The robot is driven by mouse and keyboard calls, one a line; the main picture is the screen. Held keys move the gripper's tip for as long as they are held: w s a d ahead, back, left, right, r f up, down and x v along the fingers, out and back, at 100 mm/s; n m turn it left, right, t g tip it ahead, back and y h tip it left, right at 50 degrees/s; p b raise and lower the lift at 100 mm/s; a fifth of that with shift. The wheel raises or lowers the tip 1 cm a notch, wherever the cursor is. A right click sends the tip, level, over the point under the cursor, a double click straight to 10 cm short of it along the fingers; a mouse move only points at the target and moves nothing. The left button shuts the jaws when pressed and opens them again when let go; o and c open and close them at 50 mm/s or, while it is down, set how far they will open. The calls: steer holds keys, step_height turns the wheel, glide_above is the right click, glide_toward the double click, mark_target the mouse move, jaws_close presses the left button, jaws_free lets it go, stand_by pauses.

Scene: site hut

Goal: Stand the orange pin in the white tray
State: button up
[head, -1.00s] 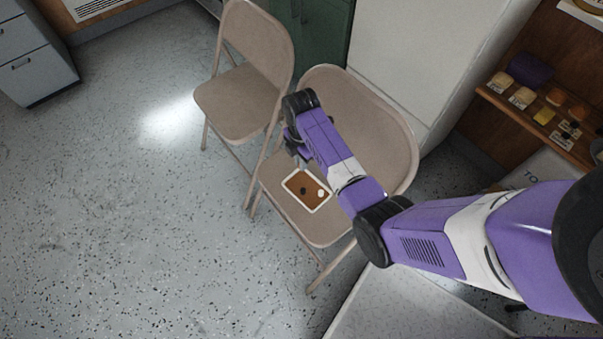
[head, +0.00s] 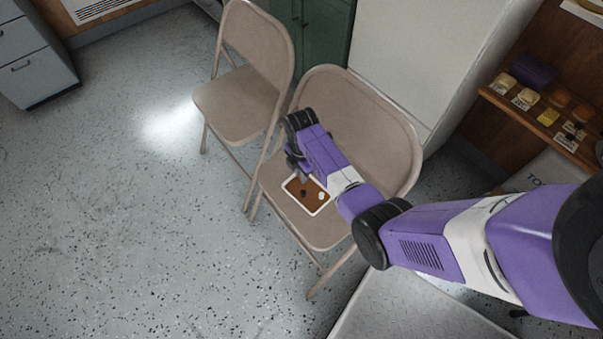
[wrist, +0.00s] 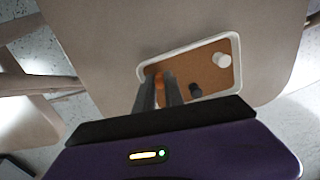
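The white tray (head: 327,206) lies on the seat of the nearer folding chair. It has a white rim and a brown floor, and also shows in the wrist view (wrist: 238,48). A white pin (wrist: 222,60) and a black pin (wrist: 195,90) are in it. The orange pin (wrist: 159,82) shows between the fingertips of my gripper (wrist: 159,86), over the tray's left part in the wrist view. The fingers look closed on it. Whether its foot touches the tray floor is hidden. In the head view, my arm covers the orange pin.
The chair seat (head: 320,234) around the tray is bare, and its backrest (head: 375,130) rises behind my arm. A second folding chair (head: 240,100) stands to the left. A shelf (head: 560,135) with small labelled items is at the right. The floor at left is clear.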

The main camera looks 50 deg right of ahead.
steer(key=shift+o, duration=0.3)
steer(key=shift+r, duration=0.1)
step_height(320, 180, up, 12)
steer(key=p, duration=0.3)
steer(key=s+a+f+m+t, duration=0.1)
steer(key=a+f, duration=0.1)
steer(key=s+a+f+m+t, duration=0.1)
steer(key=s+a+f, duration=0.1)
steer(key=a, duration=0.1)
steer(key=s+a+f+m+h, duration=0.1)
steer(key=a+f, duration=0.1)
steer(key=shift+s+a+t, duration=0.2)
steer(key=shift+s+t, duration=0.1)
steer(key=shift+t, duration=0.1)
steer(key=s+a+r+m+t, duration=0.8)
steer(key=s+a+r, duration=0.4)
steer(key=s, duration=0.3)
steer(key=s+a+r+m+t, duration=0.1)
steer(key=s+r+t, duration=0.1)
steer(key=r, duration=0.7)
steer(key=s+a+r+m+t+y, duration=0.1)
steer(key=s+r, duration=0.3)
steer(key=r, duration=0.4)
steer(key=shift+a+r+m+t, duration=0.2)
steer(key=shift+r+m+t, duration=0.2)
steer(key=shift+m+t, duration=0.3)
steer(key=shift+s, duration=0.1)
